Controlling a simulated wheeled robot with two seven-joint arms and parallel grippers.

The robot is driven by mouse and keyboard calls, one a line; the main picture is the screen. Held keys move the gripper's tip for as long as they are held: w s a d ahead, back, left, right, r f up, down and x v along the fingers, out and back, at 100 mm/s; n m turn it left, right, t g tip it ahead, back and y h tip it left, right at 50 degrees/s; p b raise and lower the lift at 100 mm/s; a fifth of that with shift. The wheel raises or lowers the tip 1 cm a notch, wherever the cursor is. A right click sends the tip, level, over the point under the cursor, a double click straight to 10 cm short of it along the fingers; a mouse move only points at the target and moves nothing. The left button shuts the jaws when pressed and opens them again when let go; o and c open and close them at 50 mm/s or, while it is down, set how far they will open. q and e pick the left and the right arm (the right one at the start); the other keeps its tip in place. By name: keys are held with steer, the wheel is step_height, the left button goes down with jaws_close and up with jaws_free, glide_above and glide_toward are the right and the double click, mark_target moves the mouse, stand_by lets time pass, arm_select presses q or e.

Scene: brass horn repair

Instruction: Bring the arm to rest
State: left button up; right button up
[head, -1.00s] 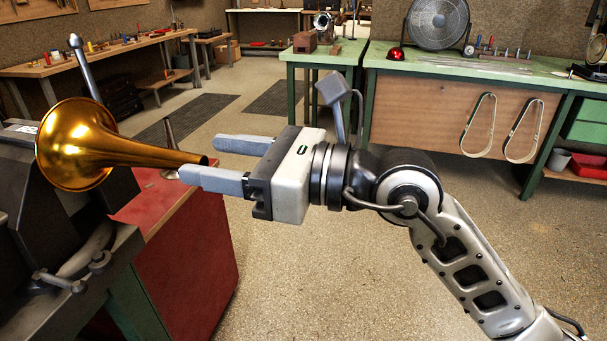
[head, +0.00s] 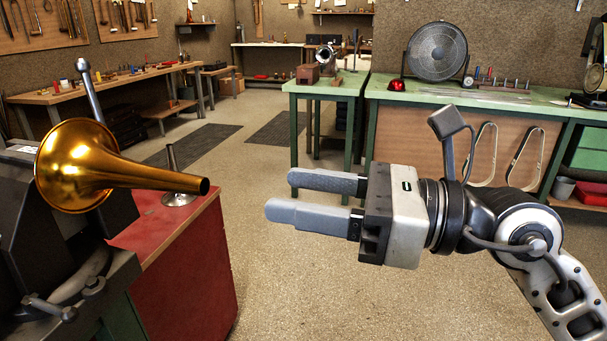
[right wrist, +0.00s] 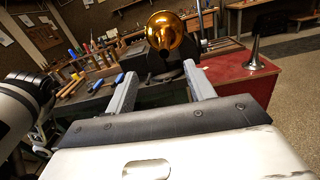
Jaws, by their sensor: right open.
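My right gripper (head: 295,198) is open and empty in the head view, its two grey fingers pointing left over open floor. The brass horn bell (head: 85,165) is at the left with its flare toward the left and its narrow tube end pointing right. A clear gap lies between that end and my fingertips. In the right wrist view the bell (right wrist: 166,31) shows beyond and between my open fingers (right wrist: 160,92). How the bell is held at its far side is hidden. My left gripper is not in view.
A dark machine (head: 40,230) stands under the bell. A red cabinet (head: 190,260) bears a small metal cone (head: 175,175). A green bench (head: 480,95) with a fan (head: 437,51) stands behind my right arm. The floor (head: 330,290) in the middle is clear.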

steer(key=w+d+f+n+t+h+p, duration=0.15)
steer(key=d+f+n+t+h, duration=0.5)
steer(key=n, duration=1.05)
steer(key=w+d+f+n+t+h, duration=0.35)
steer(key=f+n+t, duration=0.55)
steer(key=n, duration=0.9)
steer(key=s+f+m+g+h, duration=0.1)
steer(key=s+f+m+g, duration=0.2)
steer(key=f, duration=0.4)
steer(key=s+d+f+m+g+h, duration=0.1)
steer(key=s+f+m+g, duration=0.2)
steer(key=f, duration=0.4)
steer(key=s+d+f+m+g+h+p, duration=0.1)
steer(key=s+f+m+g+h, duration=0.1)
steer(key=s+f, duration=0.4)
step_height(320, 180, down, 2)
steer(key=m+g, duration=0.1)
steer(key=m, duration=0.1)
steer(key=shift+s+m+g, duration=0.25)
steer(key=shift+m+g, duration=0.1)
steer(key=shift+m, duration=0.05)
